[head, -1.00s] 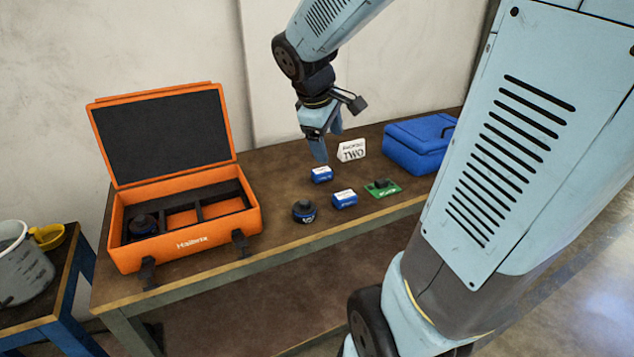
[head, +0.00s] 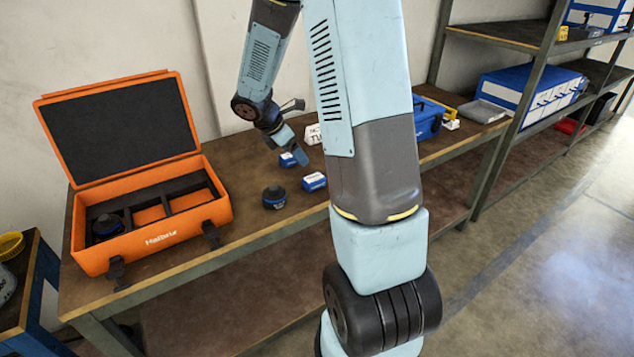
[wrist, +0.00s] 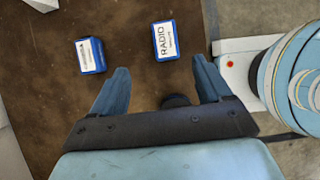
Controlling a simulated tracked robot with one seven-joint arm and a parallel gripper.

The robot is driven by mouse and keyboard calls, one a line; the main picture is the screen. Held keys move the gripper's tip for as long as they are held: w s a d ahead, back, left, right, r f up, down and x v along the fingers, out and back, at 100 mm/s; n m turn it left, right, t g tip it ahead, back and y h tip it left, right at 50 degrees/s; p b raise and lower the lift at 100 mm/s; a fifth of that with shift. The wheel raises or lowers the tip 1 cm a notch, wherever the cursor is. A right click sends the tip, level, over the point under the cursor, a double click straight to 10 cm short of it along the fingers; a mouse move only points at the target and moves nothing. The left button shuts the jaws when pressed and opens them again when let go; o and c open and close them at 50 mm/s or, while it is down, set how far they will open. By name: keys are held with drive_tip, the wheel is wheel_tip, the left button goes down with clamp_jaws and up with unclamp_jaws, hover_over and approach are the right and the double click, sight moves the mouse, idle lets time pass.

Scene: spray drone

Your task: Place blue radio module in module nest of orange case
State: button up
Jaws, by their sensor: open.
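The blue radio module (head: 314,181) lies on the table near its front edge; its white RADIO label faces up in the wrist view (wrist: 165,42). A similar blue module (head: 293,159) with another label lies behind it and also shows in the wrist view (wrist: 90,55). My gripper (head: 301,157) is open and empty above the table, close to both modules. In the wrist view its fingers (wrist: 160,84) are apart, with both modules beyond the tips. The open orange case (head: 160,238) stands at the left with a dark divided insert; a black round part sits in its left compartment.
A black round part (head: 274,197) lies between the case and the radio module. A white card (head: 313,134) stands behind the modules. A blue box (head: 428,118) stands to the right, partly behind my arm. The table between case and round part is clear.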

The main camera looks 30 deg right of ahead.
sight(314, 177)
drive_tip(key=x, duration=0.8)
drive_tip(key=shift+s+a+x, duration=0.1)
drive_tip(key=shift+s+x, duration=0.1)
drive_tip(key=shift+x, duration=1.1)
drive_tip(key=shift+s+a+x, duration=0.1)
drive_tip(key=shift+s+x, duration=0.1)
drive_tip(key=shift+x, duration=1.1)
drive_tip(key=shift+f, duration=0.15)
drive_tip(key=shift+c, duration=0.2)
drive_tip(key=c, duration=1.2)
